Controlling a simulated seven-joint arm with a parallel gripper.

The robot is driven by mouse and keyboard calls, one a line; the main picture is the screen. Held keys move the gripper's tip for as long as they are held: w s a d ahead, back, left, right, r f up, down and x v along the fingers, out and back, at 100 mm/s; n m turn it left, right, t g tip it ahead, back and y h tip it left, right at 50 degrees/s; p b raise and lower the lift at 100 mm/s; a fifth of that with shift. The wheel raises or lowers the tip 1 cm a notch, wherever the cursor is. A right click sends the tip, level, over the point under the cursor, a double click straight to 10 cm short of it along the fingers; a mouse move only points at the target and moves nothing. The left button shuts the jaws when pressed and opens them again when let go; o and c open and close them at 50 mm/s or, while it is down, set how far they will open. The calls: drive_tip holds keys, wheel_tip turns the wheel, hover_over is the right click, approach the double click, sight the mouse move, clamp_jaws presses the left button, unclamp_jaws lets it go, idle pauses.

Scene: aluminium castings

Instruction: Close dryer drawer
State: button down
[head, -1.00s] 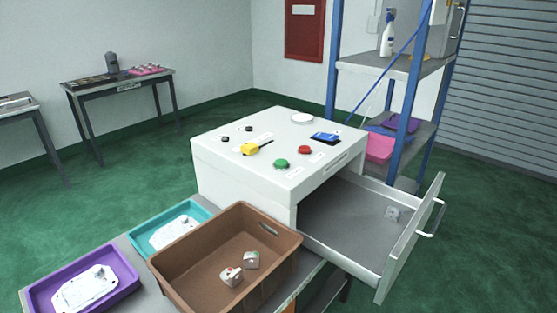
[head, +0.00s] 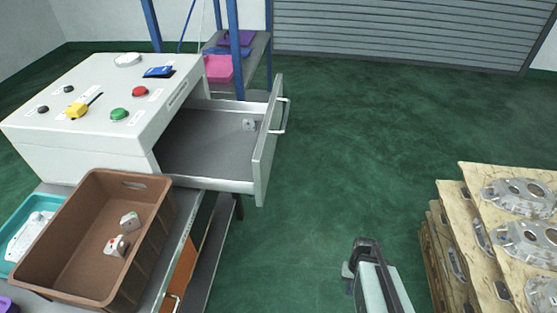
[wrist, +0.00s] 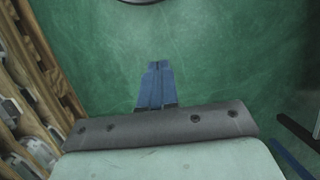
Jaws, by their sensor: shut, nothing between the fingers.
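The dryer is a white box (head: 60,140) with buttons on its top, at the left in the head view. My arm shows at the bottom right of the head view, well apart from the drawer. In the wrist view my gripper (wrist: 158,66) has its blue fingers together, empty, above the green floor.
A brown crate (head: 75,235) with small castings stands in front of the dryer, beside a teal tray (head: 42,204). Stacked wooden layers (head: 462,215) with castings stand at the right. A blue-framed shelf (head: 262,48) is behind the drawer. Open floor lies between drawer and stack.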

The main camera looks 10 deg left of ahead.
sight(269, 159)
drive_tip(key=w+a+r+m+t+y, duration=0.1)
drive_tip(key=w+a+r+t+y, duration=0.1)
drive_tip(key=w+r, duration=0.7)
drive_tip(key=w+a+r+t+y, duration=0.2)
drive_tip(key=w+a+r+y, duration=0.4)
drive_tip(key=r, duration=0.4)
drive_tip(key=w+a+r+t+y, duration=0.1)
drive_tip(key=w+a+r+y, duration=0.2)
drive_tip(key=w+r, duration=0.55)
drive_tip(key=s+a+r+n+g+y, duration=0.1)
drive_tip(key=a+r+y, duration=0.15)
drive_tip(key=r, duration=0.35)
drive_tip(key=s+a+r+n+g+y, duration=0.1)
drive_tip(key=a+r+y, duration=0.1)
drive_tip(key=r+y, duration=0.25)
drive_tip(key=shift+h, duration=0.3)
drive_tip(key=a, duration=1.3)
drive_tip(key=shift+w+r, duration=0.15)
drive_tip(key=shift+r, duration=0.05)
drive_tip(key=a, duration=2.8)
drive_tip(key=shift+a+r, duration=0.1)
drive_tip(key=shift+a, duration=0.5)
